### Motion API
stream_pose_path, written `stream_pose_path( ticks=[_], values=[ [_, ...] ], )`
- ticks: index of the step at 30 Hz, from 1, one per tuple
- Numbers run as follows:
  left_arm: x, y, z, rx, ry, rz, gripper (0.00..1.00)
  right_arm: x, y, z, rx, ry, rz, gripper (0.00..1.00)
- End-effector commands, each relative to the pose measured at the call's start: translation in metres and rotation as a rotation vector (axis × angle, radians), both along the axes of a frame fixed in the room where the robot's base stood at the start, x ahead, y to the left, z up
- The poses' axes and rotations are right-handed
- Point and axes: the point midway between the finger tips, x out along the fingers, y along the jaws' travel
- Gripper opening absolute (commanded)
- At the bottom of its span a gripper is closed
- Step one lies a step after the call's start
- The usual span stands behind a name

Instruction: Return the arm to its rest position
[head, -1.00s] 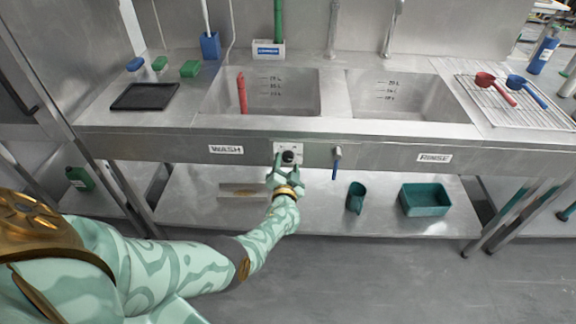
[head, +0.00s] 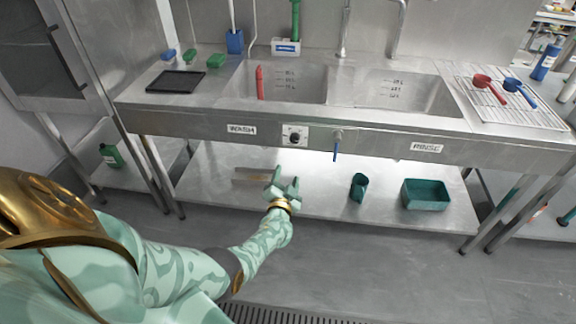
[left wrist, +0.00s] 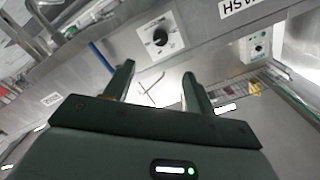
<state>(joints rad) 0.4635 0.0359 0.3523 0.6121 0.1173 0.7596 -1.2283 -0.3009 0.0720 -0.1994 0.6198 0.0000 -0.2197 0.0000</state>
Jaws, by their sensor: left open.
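My left gripper (head: 285,184) is open and empty in the head view. It hangs in front of the sink counter, below and apart from a black knob (head: 295,138) on a white plate on the front panel. In the left wrist view the two dark green fingers (left wrist: 156,92) are spread with nothing between them. The knob (left wrist: 159,37) shows beyond them, up from the fingertips. My right gripper is in neither view.
The counter (head: 210,121) holds a wash basin (head: 310,86) and a rinse basin (head: 425,94). A blue-handled valve (head: 337,146) sticks out of the front panel. A green mug (head: 358,187) and a green tub (head: 426,194) stand on the lower shelf (head: 320,205). The floor in front is clear.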

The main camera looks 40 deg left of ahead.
Motion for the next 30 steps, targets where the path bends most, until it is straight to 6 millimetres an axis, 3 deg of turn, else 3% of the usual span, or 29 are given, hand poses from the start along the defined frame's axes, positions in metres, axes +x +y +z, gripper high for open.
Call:
stream_pose_path(
  ticks=[13,17,18,20,23,27,29,30],
  values=[
    [0.001,-0.002,-0.003,-0.06,-0.017,-0.008,0.55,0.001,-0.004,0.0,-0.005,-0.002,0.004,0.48],
    [0.01,-0.026,-0.03,-0.291,0.036,-0.102,0.55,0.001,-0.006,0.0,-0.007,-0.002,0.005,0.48],
    [0.002,-0.045,-0.056,-0.382,0.11,-0.148,0.55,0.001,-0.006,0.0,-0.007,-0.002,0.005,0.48],
    [-0.026,-0.068,-0.1,-0.489,0.24,-0.186,0.55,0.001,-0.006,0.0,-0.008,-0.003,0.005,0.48],
    [-0.089,-0.097,-0.163,-0.603,0.451,-0.2,0.55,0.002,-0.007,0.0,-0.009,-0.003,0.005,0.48],
    [-0.197,-0.124,-0.233,-0.687,0.727,-0.172,0.55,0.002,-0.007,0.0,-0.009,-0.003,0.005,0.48],
    [-0.247,-0.133,-0.256,-0.705,0.839,-0.155,0.55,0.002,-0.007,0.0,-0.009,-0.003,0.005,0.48],
    [-0.282,-0.138,-0.268,-0.71,0.913,-0.145,0.55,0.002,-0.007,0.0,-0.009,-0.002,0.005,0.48]
  ],
)
